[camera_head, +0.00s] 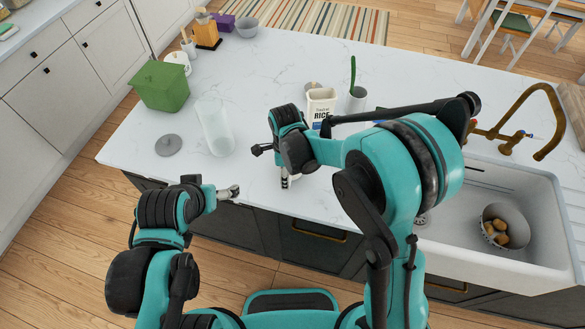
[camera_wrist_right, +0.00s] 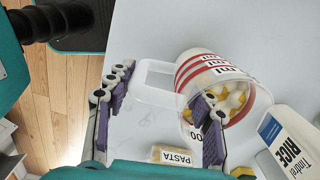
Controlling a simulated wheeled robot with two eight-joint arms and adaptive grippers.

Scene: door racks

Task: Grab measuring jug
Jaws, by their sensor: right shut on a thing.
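The measuring jug (camera_wrist_right: 205,78) is a clear cup with red bands and a clear handle, with white and yellow pieces inside. It shows in the right wrist view and is mostly hidden behind my right arm in the head view. My right gripper (camera_wrist_right: 163,88) has its fingers on either side of the handle and is shut on the jug; the exact contact is hard to see. In the head view my right gripper (camera_head: 274,167) is at the counter's front edge. My left gripper (camera_head: 230,192) is beside the front edge, apart from objects, its jaw state unclear.
A rice box (camera_head: 321,105) stands just behind the right gripper. A pasta pack (camera_wrist_right: 176,157) lies nearby. A clear container (camera_head: 214,128), grey lid (camera_head: 168,145) and green box (camera_head: 160,87) are left on the white counter (camera_head: 300,55). The sink (camera_head: 480,215) is right.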

